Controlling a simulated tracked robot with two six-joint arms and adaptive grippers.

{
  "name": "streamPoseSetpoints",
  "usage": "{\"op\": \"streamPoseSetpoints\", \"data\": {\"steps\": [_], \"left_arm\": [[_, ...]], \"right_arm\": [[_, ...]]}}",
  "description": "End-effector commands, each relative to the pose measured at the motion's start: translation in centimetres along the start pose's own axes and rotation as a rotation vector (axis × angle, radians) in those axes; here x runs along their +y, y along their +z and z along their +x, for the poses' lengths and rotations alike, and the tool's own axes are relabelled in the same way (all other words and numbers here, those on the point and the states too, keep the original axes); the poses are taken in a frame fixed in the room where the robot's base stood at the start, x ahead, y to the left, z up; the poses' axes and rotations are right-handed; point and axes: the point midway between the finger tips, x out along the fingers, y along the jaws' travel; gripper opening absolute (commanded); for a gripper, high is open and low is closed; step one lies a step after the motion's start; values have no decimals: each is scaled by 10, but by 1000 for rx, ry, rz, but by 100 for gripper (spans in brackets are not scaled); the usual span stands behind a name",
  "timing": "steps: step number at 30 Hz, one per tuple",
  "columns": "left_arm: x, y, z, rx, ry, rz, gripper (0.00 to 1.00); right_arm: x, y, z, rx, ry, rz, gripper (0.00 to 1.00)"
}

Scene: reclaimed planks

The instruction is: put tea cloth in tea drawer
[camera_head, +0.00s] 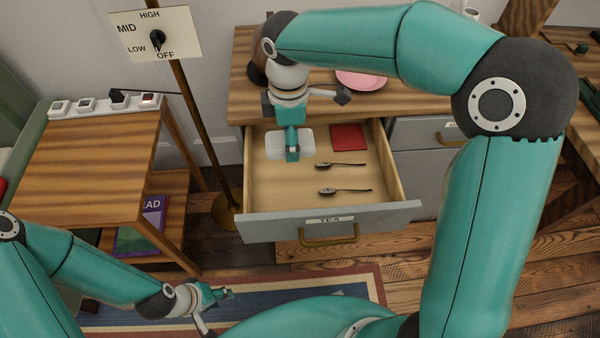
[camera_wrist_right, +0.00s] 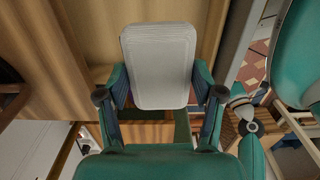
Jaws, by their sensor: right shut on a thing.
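The tea drawer (camera_head: 320,222), labelled TEA, is pulled out under the wooden counter. My right gripper (camera_head: 292,154) reaches down into its left part and is shut on a white, flat thing with rounded corners (camera_head: 276,146), which seems to be the tea cloth. The white thing also shows between the fingers in the right wrist view (camera_wrist_right: 160,65). I cannot tell whether it touches the drawer floor. A red folded square (camera_head: 348,137) and two spoons (camera_head: 345,190) lie to its right in the drawer. My left gripper (camera_head: 226,294) looks open and empty over the rug.
A pink plate (camera_head: 361,80) is on the counter (camera_head: 420,103) behind the drawer. A side table (camera_head: 95,150) with a switch strip (camera_head: 105,104) and a purple book (camera_head: 140,226) stands left. A pole with a dial sign (camera_head: 185,38) stands close to the drawer's left side.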

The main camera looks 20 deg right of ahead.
Motion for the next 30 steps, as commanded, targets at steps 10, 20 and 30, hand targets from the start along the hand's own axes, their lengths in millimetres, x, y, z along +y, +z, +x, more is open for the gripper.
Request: {"op": "streamPoseSetpoints", "data": {"steps": [10,20,30], "left_arm": [[-6,0,18,0,0,1,40],[-8,0,23,1,0,1,40],[-11,0,30,1,0,1,40]], "right_arm": [[-1,12,96,-3,-6,28,34],[0,12,133,-1,-1,31,34],[-1,12,173,-1,-2,30,34]]}}
